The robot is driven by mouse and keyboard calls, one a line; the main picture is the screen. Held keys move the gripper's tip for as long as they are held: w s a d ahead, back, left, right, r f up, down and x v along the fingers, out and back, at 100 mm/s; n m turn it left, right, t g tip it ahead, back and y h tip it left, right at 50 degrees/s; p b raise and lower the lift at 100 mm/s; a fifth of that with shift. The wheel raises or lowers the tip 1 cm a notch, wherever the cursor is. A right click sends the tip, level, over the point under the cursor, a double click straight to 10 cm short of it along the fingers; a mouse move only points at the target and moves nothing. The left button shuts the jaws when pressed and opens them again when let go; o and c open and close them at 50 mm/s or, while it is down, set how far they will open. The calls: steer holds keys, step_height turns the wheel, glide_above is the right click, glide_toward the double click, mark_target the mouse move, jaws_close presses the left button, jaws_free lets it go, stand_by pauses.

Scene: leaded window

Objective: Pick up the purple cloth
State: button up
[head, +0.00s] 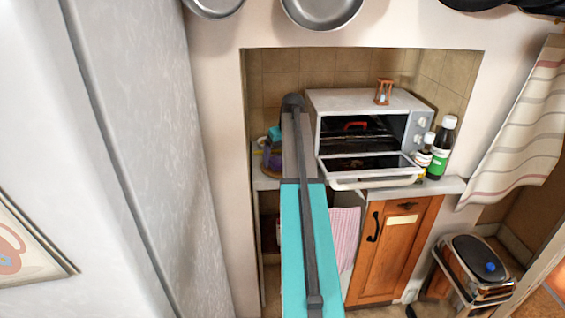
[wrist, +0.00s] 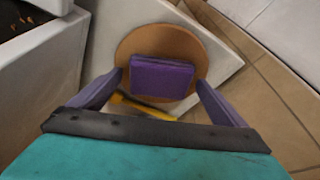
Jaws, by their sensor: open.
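The purple cloth (wrist: 162,77) is a folded, block-like rectangle in the wrist view. It lies on a round brown board (wrist: 130,48). My gripper (wrist: 160,80) is open, with one purple finger on each side of the cloth in the picture. I cannot tell whether the fingers touch it or how far above it they are. In the head view my arm reaches to the counter left of the oven, and a small purple patch (head: 275,162) shows beside it. I cannot tell whether that patch is cloth or finger.
A toaster oven (head: 345,101) with its door hanging open stands right of my arm. Bottles (head: 441,148) and a small hourglass (head: 383,92) are by and on it. A yellow object (wrist: 140,106) shows near the board's lower edge. A white counter surface (wrist: 222,64) surrounds the board.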

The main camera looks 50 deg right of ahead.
steer(key=c, duration=1.2)
steer(key=shift+c, duration=0.2)
steer(key=shift+r, duration=0.1)
step_height(320, 180, up, 10)
steer(key=b, duration=0.1)
steer(key=shift+a, duration=0.1)
stand_by(0.4)
